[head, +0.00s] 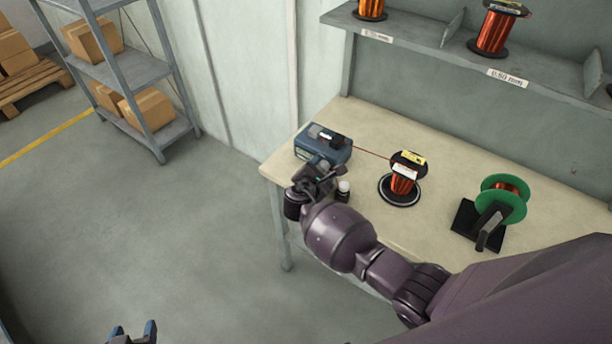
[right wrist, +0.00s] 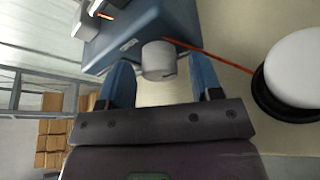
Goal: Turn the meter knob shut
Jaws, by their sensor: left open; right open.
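The blue meter (head: 322,145) sits at the left end of the workbench. In the right wrist view its blue body (right wrist: 140,32) fills the top, and its pale grey round knob (right wrist: 158,62) faces my gripper. My right gripper (head: 318,170) is at the meter's front. In its wrist view the two blue fingers (right wrist: 163,78) stand open on either side of the knob, with a visible gap on each side. My left gripper (head: 133,332) is open and empty over the floor, far from the bench.
A copper wire (head: 372,153) runs from the meter to a copper spool (head: 402,184). A green-flanged spool (head: 503,200) on a black stand is farther right. Wall shelf (head: 430,45) overhangs the bench.

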